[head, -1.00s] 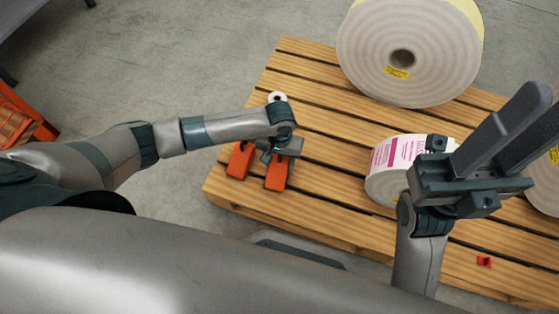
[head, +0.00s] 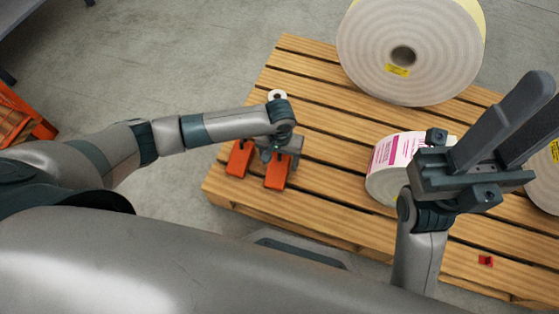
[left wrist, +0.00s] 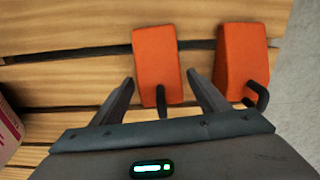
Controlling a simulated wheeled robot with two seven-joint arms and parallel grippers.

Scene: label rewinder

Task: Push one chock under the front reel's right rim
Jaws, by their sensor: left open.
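Two orange chocks with dark handles lie side by side on the pallet's left part. The right chock (head: 277,172) shows in the left wrist view (left wrist: 156,62), and the left chock (head: 240,158) shows there too (left wrist: 240,60). My left gripper (left wrist: 160,82) is open, its fingers on either side of the right chock's handle end. In the head view, my left wrist partly hides that end. The front reel (head: 385,175), with a pink-and-white label, stands right of the chocks, its right side hidden by my right gripper (head: 545,100), which is open and empty.
The wooden pallet (head: 315,130) has gaps between its slats. A large reel (head: 415,45) stands at its back and another reel (head: 546,180) at the right edge. A small red object (head: 486,261) lies near the front right. Slats between chocks and front reel are clear.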

